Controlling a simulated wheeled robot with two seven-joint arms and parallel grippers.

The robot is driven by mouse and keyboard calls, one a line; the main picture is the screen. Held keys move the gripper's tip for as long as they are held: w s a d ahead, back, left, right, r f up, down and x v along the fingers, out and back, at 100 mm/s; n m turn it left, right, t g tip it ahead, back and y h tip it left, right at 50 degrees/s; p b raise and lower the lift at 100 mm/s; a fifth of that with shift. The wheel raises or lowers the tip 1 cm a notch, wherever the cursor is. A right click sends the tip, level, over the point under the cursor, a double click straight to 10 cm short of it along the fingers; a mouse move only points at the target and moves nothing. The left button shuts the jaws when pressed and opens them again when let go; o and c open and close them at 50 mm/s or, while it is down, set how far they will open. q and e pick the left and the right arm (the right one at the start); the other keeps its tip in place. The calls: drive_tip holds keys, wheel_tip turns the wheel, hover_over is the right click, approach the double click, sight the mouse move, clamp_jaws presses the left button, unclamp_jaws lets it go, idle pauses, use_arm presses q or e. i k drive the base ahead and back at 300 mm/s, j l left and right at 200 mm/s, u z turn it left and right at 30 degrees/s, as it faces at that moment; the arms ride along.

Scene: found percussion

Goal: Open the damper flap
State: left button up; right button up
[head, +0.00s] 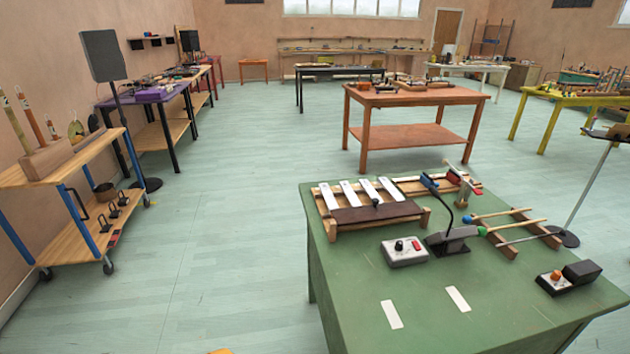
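A wooden bar instrument with several white bars (350,194) stands at the back left of the green table. A dark brown flap (350,215) with a small black knob (375,203) lies flat across the near ends of the bars; it looks like the damper flap, and it is down. The far ends of the bars are uncovered.
On the green table (440,316) are a grey control box (405,252), a black stand with a curved arm (452,240), mallets on a wooden rack (512,228) and a dark pedal box (568,278). Two white strips mark the clear front. A wooden trolley (85,160) stands left.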

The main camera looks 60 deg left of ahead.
sight(375, 211)
drive_tip(key=u, duration=1.3)
drive_tip(key=i+j+z, duration=0.3)
drive_tip(key=j+z, duration=0.2)
drive_tip(key=i+j+z, duration=0.2)
drive_tip(key=j+z, duration=0.25)
drive_tip(key=j, duration=0.15)
drive_tip(key=i+j+z, duration=0.1)
drive_tip(key=j+z, duration=0.4)
drive_tip(key=j, duration=0.15)
drive_tip(key=j+z, duration=0.5)
drive_tip(key=j, duration=0.15)
